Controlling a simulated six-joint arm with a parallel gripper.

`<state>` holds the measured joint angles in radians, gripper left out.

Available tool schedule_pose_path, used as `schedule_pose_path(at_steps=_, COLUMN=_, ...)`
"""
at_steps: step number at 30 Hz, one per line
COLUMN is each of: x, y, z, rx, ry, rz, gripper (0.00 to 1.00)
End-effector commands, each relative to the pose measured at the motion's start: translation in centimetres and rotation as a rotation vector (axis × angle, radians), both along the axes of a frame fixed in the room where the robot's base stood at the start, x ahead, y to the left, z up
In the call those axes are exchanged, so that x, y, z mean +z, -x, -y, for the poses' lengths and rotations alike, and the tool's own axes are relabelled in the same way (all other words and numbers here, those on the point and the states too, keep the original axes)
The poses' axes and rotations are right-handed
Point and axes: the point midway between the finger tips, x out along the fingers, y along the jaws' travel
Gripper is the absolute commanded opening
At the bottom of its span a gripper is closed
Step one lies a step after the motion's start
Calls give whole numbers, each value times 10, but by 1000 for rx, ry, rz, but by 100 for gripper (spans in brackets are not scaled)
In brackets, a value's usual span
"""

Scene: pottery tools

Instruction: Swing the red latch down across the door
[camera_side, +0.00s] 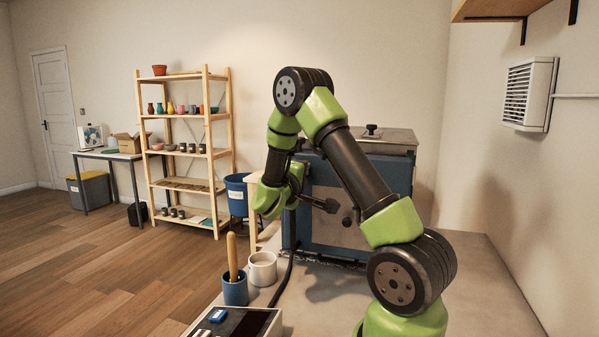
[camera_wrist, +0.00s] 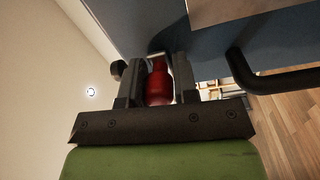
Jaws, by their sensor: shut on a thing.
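The red latch (camera_wrist: 157,88) shows in the wrist view between the two dark fingers of my gripper (camera_wrist: 158,70), which is shut on it. The latch's far end is close to the blue kiln face (camera_wrist: 215,42). In the side view the blue kiln (camera_side: 322,176) with a pale front panel (camera_side: 325,232) stands behind my arm. There the latch is hidden by my arm, and my fingers cannot be made out clearly. The angle of the latch across the door cannot be told.
A black bar handle (camera_wrist: 275,80) sticks out right of my fingers in the wrist view. A blue cup (camera_side: 235,291) with a wooden-handled tool and a white mug (camera_side: 262,268) stand at the front left. The table at the right (camera_side: 485,290) is clear.

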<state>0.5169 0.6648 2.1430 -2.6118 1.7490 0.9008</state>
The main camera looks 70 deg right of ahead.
Motion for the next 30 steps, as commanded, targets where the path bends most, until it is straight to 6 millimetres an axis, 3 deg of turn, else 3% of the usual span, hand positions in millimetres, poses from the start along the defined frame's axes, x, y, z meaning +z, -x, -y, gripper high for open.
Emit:
schedule_pose_path(at_steps=13, x=2, y=-3, z=-1, rx=10, ry=8, rz=24, gripper=0)
schedule_pose_path(at_steps=14, x=2, y=-3, z=-1, rx=9, ry=7, rz=24, gripper=35)
schedule_pose_path(at_steps=16, x=2, y=-2, z=-1, rx=7, ry=6, rz=22, gripper=51)
schedule_pose_path(at_steps=25, x=0, y=-1, z=-1, rx=3, ry=3, rz=15, gripper=51)
schedule_pose_path(at_steps=30, x=-1, y=-2, z=-20, rx=9, ry=1, rz=14, gripper=51)
